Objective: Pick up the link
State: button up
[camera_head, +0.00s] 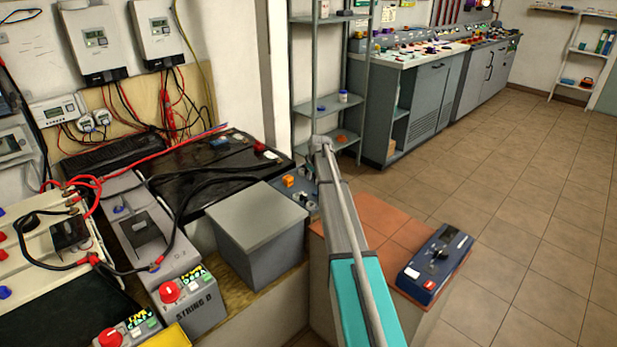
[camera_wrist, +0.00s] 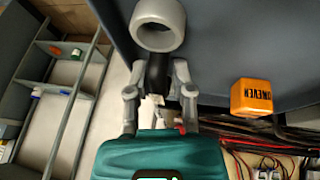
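I cannot surely pick out the link in either view. In the wrist view my gripper (camera_wrist: 160,72) points up the picture, its two grey fingers apart. A dark narrow shape (camera_wrist: 158,78) shows between the fingers; I cannot tell whether it is the link or something behind, and I see no finger closed on it. A thick grey ring-shaped part (camera_wrist: 159,24) is just beyond the fingertips. An orange block marked "UNEVEN" (camera_wrist: 251,98) is to the right, apart from the gripper.
In the head view a grey box (camera_head: 256,222) stands left of my arm, by black batteries (camera_head: 225,165) with red and black cables. A blue device (camera_head: 435,262) lies on a reddish-topped block (camera_head: 398,228) to the right. A shelf rack (camera_head: 333,80) stands behind. The tiled floor at right is clear.

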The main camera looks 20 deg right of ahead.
grip_shut()
jog(key=shift+r, duration=0.2)
notch_tip(320, 180, up, 2)
jog(key=shift+r+p, duration=0.1)
jog(key=shift+p, duration=1.1)
jog(key=s+a+r+p, duration=0.2)
jog(key=s+r+p, duration=0.8)
jog(key=s, duration=0.3)
jog(key=shift+s+a+r+p, duration=0.25)
jog(key=shift+s+a+p, duration=0.05)
jog(key=shift+s+a, duration=0.1)
jog(key=shift+w, duration=0.15)
